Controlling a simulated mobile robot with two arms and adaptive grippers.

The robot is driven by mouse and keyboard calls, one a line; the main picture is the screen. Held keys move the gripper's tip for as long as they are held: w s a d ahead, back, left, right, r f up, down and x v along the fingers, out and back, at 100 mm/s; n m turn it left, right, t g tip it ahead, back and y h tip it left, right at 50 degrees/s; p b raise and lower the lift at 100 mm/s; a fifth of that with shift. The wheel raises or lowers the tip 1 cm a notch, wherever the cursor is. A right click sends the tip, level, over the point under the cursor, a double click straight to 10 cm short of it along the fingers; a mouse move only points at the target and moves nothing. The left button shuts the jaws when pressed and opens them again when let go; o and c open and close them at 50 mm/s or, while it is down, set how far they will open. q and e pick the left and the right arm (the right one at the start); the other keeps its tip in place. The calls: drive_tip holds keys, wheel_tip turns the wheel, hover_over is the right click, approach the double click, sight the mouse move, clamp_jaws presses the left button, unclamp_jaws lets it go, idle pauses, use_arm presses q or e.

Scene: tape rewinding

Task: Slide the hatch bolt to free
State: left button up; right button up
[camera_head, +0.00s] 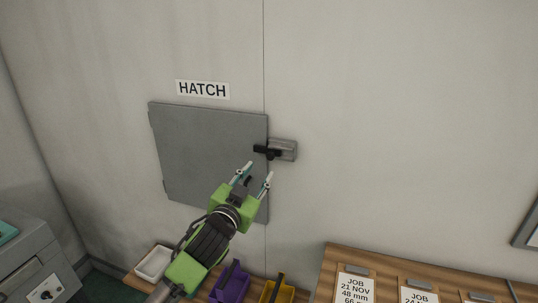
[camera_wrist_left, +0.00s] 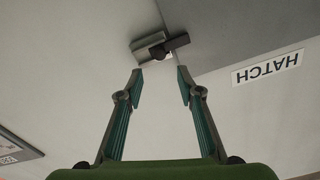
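The grey hatch (camera_head: 205,150) is a flat panel on the wall under a white HATCH label (camera_head: 203,89). The hatch bolt (camera_head: 266,151) is a dark bar with a knob at the hatch's right edge, beside a grey housing (camera_head: 287,150) on the wall. The dark bar overlaps the hatch panel. My left gripper (camera_head: 257,174) is open and empty, below the bolt. In the left wrist view its fingertips (camera_wrist_left: 159,76) point at the bolt (camera_wrist_left: 170,47), with a gap between. My right gripper is not in view.
Below the hatch, a wooden surface holds a white tray (camera_head: 154,262), a purple bin (camera_head: 231,287) and a yellow bin (camera_head: 277,291). Several job cards (camera_head: 355,287) lie at the lower right. A grey cabinet (camera_head: 35,265) stands at the lower left. The wall right of the bolt is clear.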

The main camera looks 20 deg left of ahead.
sight(270, 157)
use_arm(q)
drive_tip(key=w+p, duration=0.2)
drive_tip(key=w, duration=0.6)
drive_tip(key=shift+w+d+r, duration=0.1)
drive_tip(key=shift+d, duration=0.05)
drive_tip(key=shift+w+p, duration=0.35)
drive_tip(key=shift+w, duration=0.4)
clamp_jaws()
